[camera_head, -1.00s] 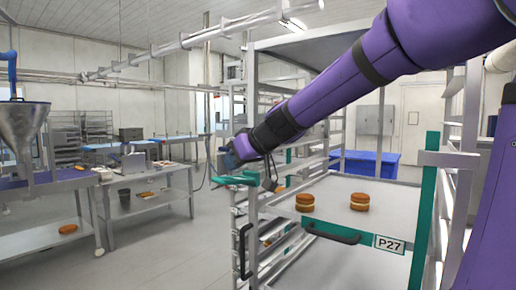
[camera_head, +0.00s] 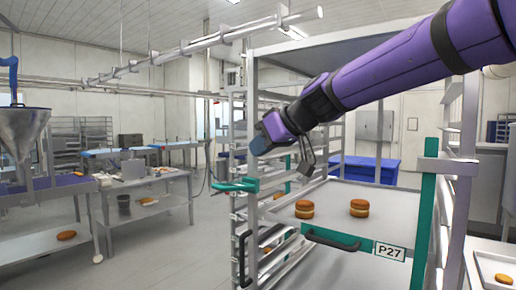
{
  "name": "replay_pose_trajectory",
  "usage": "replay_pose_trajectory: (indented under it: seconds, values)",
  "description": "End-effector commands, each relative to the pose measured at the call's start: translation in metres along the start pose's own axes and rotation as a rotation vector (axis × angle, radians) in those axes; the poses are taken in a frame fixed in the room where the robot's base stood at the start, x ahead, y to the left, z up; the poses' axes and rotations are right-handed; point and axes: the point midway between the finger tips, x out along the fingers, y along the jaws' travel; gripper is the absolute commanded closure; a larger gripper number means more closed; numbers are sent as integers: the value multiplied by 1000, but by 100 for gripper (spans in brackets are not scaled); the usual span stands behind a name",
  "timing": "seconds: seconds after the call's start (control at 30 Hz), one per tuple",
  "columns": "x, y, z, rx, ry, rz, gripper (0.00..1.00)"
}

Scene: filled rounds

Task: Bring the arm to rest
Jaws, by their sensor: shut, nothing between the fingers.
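My purple arm reaches in from the upper right in the head view. My gripper (camera_head: 306,170) hangs below the wrist, small and dark, shut with nothing in it. It appears in front of the metal rack (camera_head: 335,62), above and apart from the filled rounds in the picture. Two filled rounds, one (camera_head: 304,209) on the left and one (camera_head: 359,208) on the right, stand on a pale tray (camera_head: 400,208) labelled P27. Each has brown halves with a pale filling band.
A teal latch (camera_head: 235,186) sticks out at the rack's left. A tray with a round (camera_head: 503,279) is at the lower right. Worktables (camera_head: 150,187) and a steel funnel (camera_head: 22,128) stand at the left. A blue bin (camera_head: 370,169) is behind. The floor between is clear.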

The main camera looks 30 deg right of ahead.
Motion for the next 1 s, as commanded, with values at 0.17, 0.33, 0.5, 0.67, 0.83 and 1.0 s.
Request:
replay_pose_trajectory:
  seconds: [0.17,0.33,0.5,0.67,0.83,1.0]
  values:
    - [0,0,0,0,0,0,100]
    - [-2,-8,10,11,-26,-5,100]
    - [-16,-42,64,74,-164,2,100]
    - [-35,-70,136,155,-336,82,100]
    - [-53,-80,196,221,-453,210,100]
    - [-62,-80,223,254,-495,291,100]
